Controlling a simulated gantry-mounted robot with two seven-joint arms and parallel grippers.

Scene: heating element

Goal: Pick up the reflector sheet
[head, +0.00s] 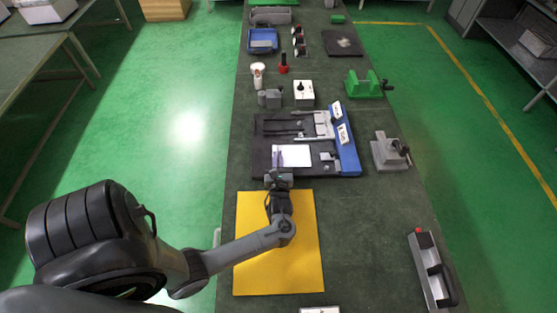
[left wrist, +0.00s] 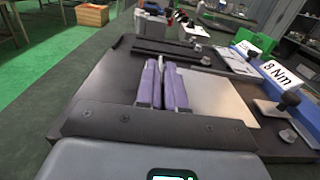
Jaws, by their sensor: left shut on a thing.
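The reflector sheet (head: 293,156) is a thin pale rectangle at the front part of the black fixture board (head: 263,128). My left gripper (head: 277,170) comes in from the front and is at the sheet's left front side. In the left wrist view the two purple fingers (left wrist: 165,82) are close together, shut on the sheet's near left edge. The sheet (left wrist: 206,98) extends to the right from the fingers, low over the board. I cannot tell whether it is lifted clear. The gripped edge is hidden between the fingers. My right gripper is not in view.
A blue bar with white labels (head: 345,150) edges the board on the right. A yellow mat (head: 300,245) lies in front. A grey clamp block (head: 385,152), a green stand (head: 362,87) and a white box with a black knob (head: 304,98) stand nearby. The right front table is mostly clear.

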